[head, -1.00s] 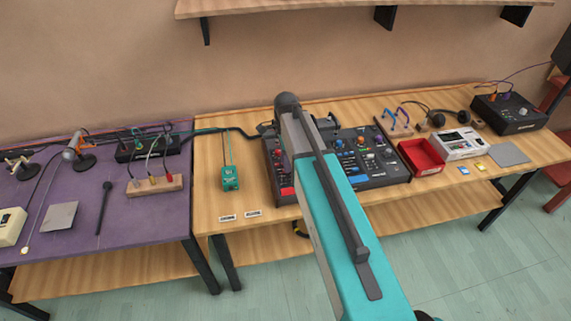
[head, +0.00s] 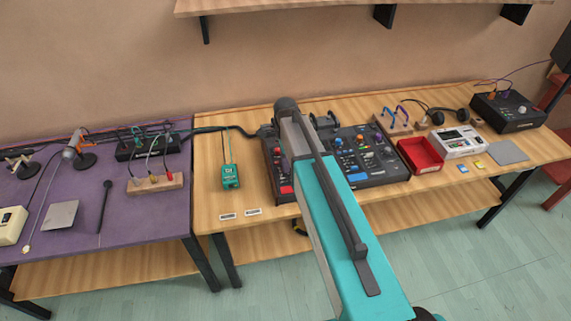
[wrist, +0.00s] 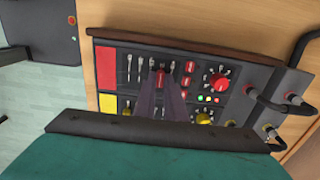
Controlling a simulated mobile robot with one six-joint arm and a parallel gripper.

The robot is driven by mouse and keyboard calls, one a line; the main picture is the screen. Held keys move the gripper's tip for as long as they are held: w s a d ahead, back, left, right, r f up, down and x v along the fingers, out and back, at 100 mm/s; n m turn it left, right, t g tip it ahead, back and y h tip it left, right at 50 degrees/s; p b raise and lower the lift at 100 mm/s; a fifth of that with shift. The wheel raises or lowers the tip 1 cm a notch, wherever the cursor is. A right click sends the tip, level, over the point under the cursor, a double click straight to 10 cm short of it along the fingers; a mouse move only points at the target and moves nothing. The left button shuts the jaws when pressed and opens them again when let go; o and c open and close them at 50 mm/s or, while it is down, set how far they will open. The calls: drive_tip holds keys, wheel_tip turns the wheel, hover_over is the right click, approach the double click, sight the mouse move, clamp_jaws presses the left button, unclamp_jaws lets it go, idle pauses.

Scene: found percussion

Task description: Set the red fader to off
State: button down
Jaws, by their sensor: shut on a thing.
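The red fader (wrist: 161,75) shows in the wrist view as a red cap in a row of slots on the dark mixer (wrist: 140,60). My gripper (wrist: 161,88) reaches over the panel, its fingers showing as dim purplish shapes that meet at the red cap. It is shut on the cap. The fingers cover part of the slot, so its ends are hard to read. In the head view my arm crosses in front of the mixer (head: 371,171) and hides the fader.
The mixer carries a red pad (wrist: 106,67), a red knob (wrist: 219,82) and yellow knobs close by. Cable plugs (wrist: 292,98) stick up at its right in the wrist view. In the head view a red tray (head: 421,155) and a small green box (head: 229,177) flank the mixer.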

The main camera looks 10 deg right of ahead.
sight(289, 182)
drive_tip(key=shift+s+b, duration=0.7)
drive_tip(key=shift+s, duration=2.15)
drive_tip(key=c, duration=1.8)
unclamp_jaws()
drive_tip(key=shift+s, duration=0.1)
drive_tip(key=shift+r, duration=0.15)
drive_tip(key=shift+r+b, duration=0.3)
drive_tip(key=shift+r, duration=0.4)
drive_tip(key=shift+r+b, duration=1.55)
drive_tip(key=shift+r, duration=4.5)
